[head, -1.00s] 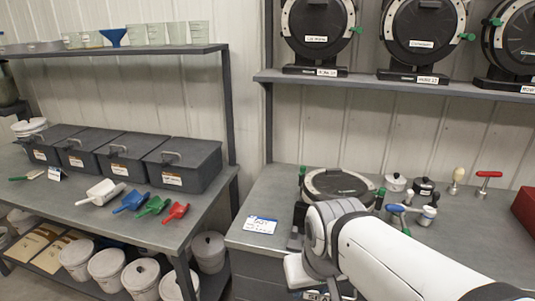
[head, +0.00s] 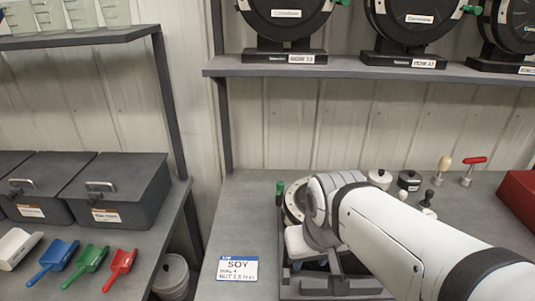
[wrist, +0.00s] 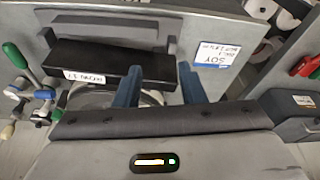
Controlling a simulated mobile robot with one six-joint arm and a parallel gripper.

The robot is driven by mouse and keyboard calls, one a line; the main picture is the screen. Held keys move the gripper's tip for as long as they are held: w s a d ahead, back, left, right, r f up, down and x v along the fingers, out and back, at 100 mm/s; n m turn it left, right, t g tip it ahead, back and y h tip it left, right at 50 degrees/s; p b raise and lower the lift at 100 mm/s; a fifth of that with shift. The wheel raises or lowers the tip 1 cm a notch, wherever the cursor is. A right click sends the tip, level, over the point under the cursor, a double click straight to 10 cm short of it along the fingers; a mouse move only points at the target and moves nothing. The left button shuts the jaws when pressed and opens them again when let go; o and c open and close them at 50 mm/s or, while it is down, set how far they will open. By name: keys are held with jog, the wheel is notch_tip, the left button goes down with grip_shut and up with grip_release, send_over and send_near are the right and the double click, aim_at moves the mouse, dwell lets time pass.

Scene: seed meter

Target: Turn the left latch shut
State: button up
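The seed meter (head: 294,203) lies on the grey bench, mostly hidden behind my arm in the head view. The left latch, with a green handle (head: 280,188), stands upright at the meter's left edge. In the wrist view, the black meter stand (wrist: 110,62) with its white label lies beyond my fingers. My gripper (wrist: 158,84) shows two blue fingers, spread apart with nothing clearly held between them. The left latch cannot be made out in the wrist view. A green handle (wrist: 14,54) shows at that view's left edge.
A SOY card (head: 237,268) lies on the bench left of the meter. White and black pots (head: 379,178) and a red-handled tool (head: 474,165) stand behind to the right. A shelf (head: 380,70) with more meters runs above. Scoops (head: 90,258) lie on the left bench.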

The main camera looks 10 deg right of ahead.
jog(key=shift+s+d, duration=0.1)
jog(key=shift+s, duration=0.1)
jog(key=shift+o, duration=0.7)
jog(key=shift+w, duration=0.15)
notch_tip(320, 180, up, 3)
jog(key=m+g+p, duration=0.3)
jog(key=m, duration=1.3)
send_over(280, 182)
jog(key=shift+r, duration=0.1)
jog(key=shift+w+f+g, duration=0.15)
jog(key=shift+f+g, duration=0.05)
jog(key=shift+g, duration=0.1)
jog(key=shift+f, duration=0.35)
jog(key=shift+f+p, duration=0.65)
jog(key=shift+f, duration=2.85)
